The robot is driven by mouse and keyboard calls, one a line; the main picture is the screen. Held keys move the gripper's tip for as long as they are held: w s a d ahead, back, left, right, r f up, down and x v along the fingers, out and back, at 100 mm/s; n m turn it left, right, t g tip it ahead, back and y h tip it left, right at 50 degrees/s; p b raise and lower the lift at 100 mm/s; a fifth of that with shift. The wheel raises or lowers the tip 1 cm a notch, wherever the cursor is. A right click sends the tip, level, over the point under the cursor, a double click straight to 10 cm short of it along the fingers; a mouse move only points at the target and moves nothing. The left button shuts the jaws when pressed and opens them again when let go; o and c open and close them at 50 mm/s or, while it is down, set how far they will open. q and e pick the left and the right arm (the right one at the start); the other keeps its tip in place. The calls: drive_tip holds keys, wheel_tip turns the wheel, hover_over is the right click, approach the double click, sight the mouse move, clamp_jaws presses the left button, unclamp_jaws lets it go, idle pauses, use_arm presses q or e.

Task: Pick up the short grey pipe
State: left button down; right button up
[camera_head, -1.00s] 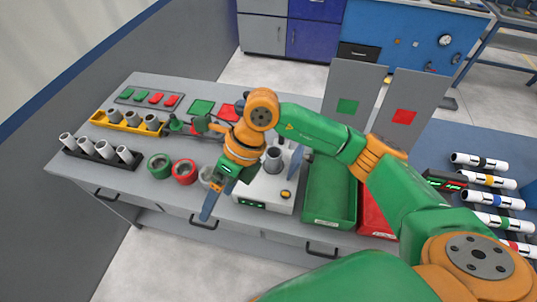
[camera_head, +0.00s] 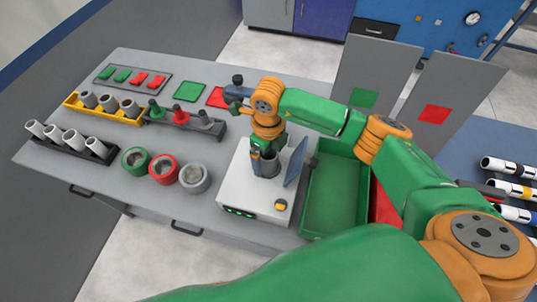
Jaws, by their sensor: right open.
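A short grey pipe (camera_head: 268,168) stands upright on the white device (camera_head: 236,196) in the middle of the table. My right gripper (camera_head: 265,156) points down right above this pipe and is open, with its fingers at the pipe's top edge. One finger shows on the left of the pipe. I cannot tell exactly how far the fingers reach around it. More short grey pipes (camera_head: 108,104) stand in the yellow tray (camera_head: 75,107) at the left. My left gripper is not in view.
A black rack (camera_head: 68,147) of white pipes and green, red and grey rings (camera_head: 163,168) lie left of the device. A dark holder (camera_head: 205,130) with coloured pieces stands behind them. A tilted grey plate (camera_head: 295,163) and a green bin (camera_head: 335,200) are close on the right.

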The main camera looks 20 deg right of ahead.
drive_tip(key=shift+w+d+f, duration=0.1)
drive_tip(key=shift+w+f, duration=0.05)
drive_tip(key=shift+f, duration=0.6)
drive_tip(key=shift+r, duration=0.1)
drive_tip(key=c, duration=1.5)
drive_tip(key=shift+r, duration=0.1)
wheel_tip(320, 180, up, 2)
drive_tip(key=shift+r+b, duration=0.1)
drive_tip(key=shift+b, duration=0.25)
drive_tip(key=a+r+b, duration=0.1)
drive_tip(key=a+r, duration=0.2)
drive_tip(key=a, duration=0.1)
drive_tip(key=a+r+b, duration=0.2)
drive_tip(key=a+r, duration=0.2)
drive_tip(key=a, duration=0.1)
drive_tip(key=a+r+b, duration=0.2)
drive_tip(key=a+r, duration=0.1)
drive_tip(key=a, duration=0.2)
drive_tip(key=shift+a+r, duration=0.1)
drive_tip(key=shift+r, duration=0.2)
